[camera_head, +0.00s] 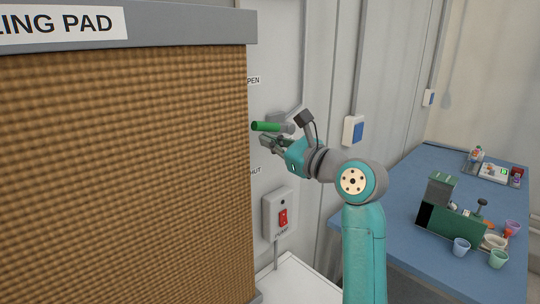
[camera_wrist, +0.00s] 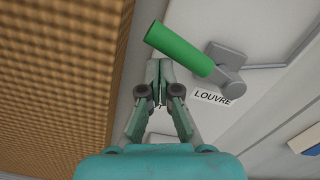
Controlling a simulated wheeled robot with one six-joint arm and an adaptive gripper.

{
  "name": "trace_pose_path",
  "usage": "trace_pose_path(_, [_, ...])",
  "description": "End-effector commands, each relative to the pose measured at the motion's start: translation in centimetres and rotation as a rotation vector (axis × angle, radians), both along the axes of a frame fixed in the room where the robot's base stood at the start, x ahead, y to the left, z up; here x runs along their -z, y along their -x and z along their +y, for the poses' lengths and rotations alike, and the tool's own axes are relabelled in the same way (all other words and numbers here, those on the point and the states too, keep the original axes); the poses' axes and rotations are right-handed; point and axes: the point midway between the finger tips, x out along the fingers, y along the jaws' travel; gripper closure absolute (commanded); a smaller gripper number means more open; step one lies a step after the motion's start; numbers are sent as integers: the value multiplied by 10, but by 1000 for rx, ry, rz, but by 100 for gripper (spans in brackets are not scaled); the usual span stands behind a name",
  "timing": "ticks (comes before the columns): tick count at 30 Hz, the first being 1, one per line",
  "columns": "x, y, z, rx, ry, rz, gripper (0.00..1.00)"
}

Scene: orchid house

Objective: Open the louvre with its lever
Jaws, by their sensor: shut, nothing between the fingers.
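The louvre lever (camera_head: 268,126) has a green handle and a grey pivot on the wall, just right of the brown pad. In the wrist view the green lever handle (camera_wrist: 180,48) slants up and left from its grey pivot, above a "LOUVRE" label (camera_wrist: 212,98). In the head view the handle lies roughly level, between partly hidden "OPEN" and "SHUT" labels. My gripper (camera_head: 266,142) is just below the handle in the head view. In the wrist view my gripper (camera_wrist: 159,66) is shut and empty, its tips close to the handle's lower side. I cannot tell whether they touch it.
The cooling pad (camera_head: 120,150) stands close at the left. A pump switch box (camera_head: 278,214) with a red rocker is on the wall below. A blue table (camera_head: 400,215) at the right holds a green caddy (camera_head: 450,228), cups and small items.

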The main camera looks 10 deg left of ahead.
Motion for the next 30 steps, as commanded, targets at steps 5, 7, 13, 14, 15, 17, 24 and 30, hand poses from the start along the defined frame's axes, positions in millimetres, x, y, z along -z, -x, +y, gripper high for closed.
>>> trace_pose_path(5, [-15,-2,0,-1,-1,-2,100])
trace_pose_path(7, [-20,-2,-1,0,0,-1,100])
trace_pose_path(13, [-30,-4,-3,1,0,-2,100])
trace_pose_path(14, [-31,-5,-3,1,0,-2,100])
trace_pose_path(15, [-32,-5,-3,1,0,-2,100])
trace_pose_path(17, [-33,-5,-3,0,1,-1,100])
trace_pose_path(24, [-37,-7,-4,1,0,-2,100])
trace_pose_path(30, [-39,-7,-5,2,-2,-5,100])
